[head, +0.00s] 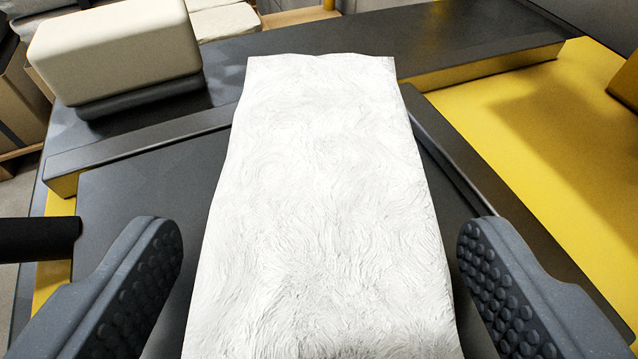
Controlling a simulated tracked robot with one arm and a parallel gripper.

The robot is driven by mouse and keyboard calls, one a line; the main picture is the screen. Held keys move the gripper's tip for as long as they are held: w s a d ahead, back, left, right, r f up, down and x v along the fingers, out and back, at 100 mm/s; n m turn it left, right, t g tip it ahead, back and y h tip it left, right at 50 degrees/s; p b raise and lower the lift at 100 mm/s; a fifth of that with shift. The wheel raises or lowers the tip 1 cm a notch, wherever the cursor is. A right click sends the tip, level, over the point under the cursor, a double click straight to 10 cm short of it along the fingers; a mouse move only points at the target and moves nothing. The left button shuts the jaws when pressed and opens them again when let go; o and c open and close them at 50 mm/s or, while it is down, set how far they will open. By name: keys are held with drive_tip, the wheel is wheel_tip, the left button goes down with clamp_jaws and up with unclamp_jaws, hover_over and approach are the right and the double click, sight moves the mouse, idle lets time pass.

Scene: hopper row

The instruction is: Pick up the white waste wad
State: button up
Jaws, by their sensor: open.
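The white waste wad (322,200) is a long, pale block with a swirled, fibrous surface. It fills the middle of the head view and runs out of the bottom edge. It lies on or over a dark grey surface (140,190); its underside is hidden. My gripper (320,250) is open, with one dark studded finger on each side of the wad's near part. A gap shows left of the wad; the right fingertip looks very close to its side, and I cannot tell whether they touch.
A cream block (115,50) on a dark base stands at the back left. A grey-topped yellow ledge (480,75) crosses behind and beside the wad. A yellow panel (540,150) lies to the right. Boxes (18,90) stand at the far left.

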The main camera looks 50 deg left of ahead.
drive_tip(key=c, duration=1.2)
drive_tip(key=shift+r, duration=0.2)
